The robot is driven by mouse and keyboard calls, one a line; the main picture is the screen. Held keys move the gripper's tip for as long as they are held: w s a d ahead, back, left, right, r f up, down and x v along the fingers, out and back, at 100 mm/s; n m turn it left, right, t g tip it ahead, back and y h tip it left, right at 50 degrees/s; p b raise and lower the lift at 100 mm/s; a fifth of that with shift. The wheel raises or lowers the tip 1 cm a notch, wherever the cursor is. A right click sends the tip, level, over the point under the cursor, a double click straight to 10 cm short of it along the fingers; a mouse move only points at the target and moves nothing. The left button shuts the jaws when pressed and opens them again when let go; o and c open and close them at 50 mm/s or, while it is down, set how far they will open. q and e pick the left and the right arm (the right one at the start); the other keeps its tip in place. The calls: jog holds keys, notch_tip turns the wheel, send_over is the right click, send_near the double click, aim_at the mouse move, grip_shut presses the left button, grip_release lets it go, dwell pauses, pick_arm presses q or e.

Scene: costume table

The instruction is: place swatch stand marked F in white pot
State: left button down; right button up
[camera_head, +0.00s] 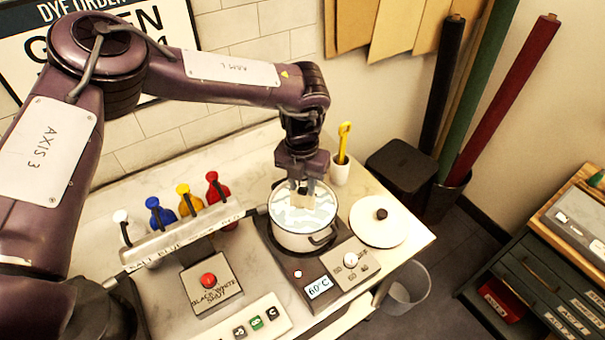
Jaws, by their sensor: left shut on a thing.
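The white pot (301,240) stands on a dark hot plate, with pale, rippled liquid inside and a dark handle at its front. My left gripper (305,185) points down over the pot's opening, near the far side. It is shut on a small pale piece, seemingly the swatch stand (307,188), of which only a little shows between the fingers. I cannot read a letter on it, nor tell whether its lower end touches the liquid. My right gripper is not in view.
The pot's lid (378,221) lies right of the pot. A white cup (340,171) with a yellow tool stands behind. A bottle rack (180,243) is at left, a red-button box (211,289) and a white board (255,318) with lettered pieces in front.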

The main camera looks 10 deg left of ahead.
aim_at(303, 208)
pick_arm(q)
notch_tip(303, 208, down, 4)
jog(key=b, duration=0.2)
jog(key=shift+s+r+b, duration=0.1)
jog(key=shift+b, duration=0.2)
jog(key=shift+f, duration=0.4)
jog(key=shift+f+b, duration=0.55)
jog(key=shift+b, duration=0.05)
jog(key=shift+f, duration=0.35)
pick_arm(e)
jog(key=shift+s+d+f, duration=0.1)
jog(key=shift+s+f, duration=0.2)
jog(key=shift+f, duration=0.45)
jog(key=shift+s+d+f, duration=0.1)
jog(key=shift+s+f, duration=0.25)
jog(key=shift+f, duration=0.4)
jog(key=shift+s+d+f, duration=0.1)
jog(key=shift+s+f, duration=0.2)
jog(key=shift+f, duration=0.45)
pick_arm(q)
jog(key=shift+f+b, duration=0.45)
jog(key=shift+b, duration=0.05)
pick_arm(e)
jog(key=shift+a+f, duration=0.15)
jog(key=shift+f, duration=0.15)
pick_arm(q)
jog(key=c, duration=0.6)
grip_release()
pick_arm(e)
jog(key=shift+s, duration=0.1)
